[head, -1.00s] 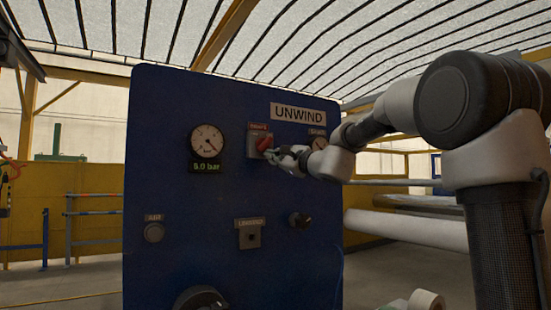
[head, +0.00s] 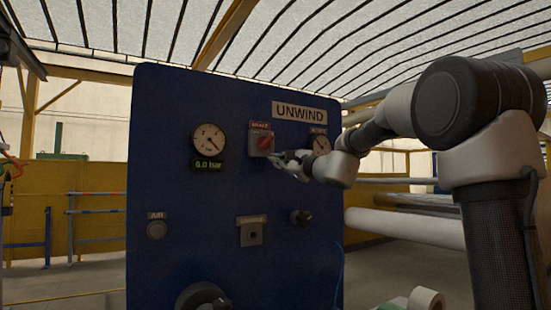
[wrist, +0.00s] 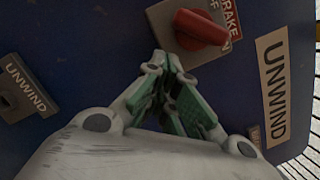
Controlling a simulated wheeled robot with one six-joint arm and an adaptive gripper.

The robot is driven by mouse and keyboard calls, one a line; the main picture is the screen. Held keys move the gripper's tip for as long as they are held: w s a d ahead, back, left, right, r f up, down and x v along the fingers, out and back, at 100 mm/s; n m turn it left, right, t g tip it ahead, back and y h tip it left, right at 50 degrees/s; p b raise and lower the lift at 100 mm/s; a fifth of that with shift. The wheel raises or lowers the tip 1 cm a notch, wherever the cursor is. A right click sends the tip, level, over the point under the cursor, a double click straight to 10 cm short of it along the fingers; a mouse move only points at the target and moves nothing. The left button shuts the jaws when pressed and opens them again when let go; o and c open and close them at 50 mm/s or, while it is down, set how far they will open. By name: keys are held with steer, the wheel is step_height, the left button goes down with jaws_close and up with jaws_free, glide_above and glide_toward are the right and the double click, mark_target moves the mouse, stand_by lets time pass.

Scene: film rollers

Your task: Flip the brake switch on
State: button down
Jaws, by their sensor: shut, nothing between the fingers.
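The brake switch (head: 261,142) is a grey plate with a red handle under a small red label on the blue panel. In the head view the handle sits tilted, upper end to the right. In the wrist view the red handle (wrist: 203,27) is large at the top, beside the BRAKE label (wrist: 228,18) and part of an OFF-like mark. My gripper (head: 278,158) is just below and right of the switch. In the wrist view my gripper (wrist: 167,62) has its fingertips together, empty, by the plate's lower edge and apart from the handle.
The UNWIND sign (head: 299,112) is above right. A pressure gauge (head: 209,138) with a green readout (head: 207,165) is left; another gauge (head: 321,144) is right of the switch. A black knob (head: 300,217) and a grey key-type switch (head: 250,234) sit below.

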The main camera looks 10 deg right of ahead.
steer(key=d+f+v, duration=0.1)
steer(key=v, duration=0.9)
steer(key=shift+w+f, duration=0.15)
steer(key=shift+f, duration=0.1)
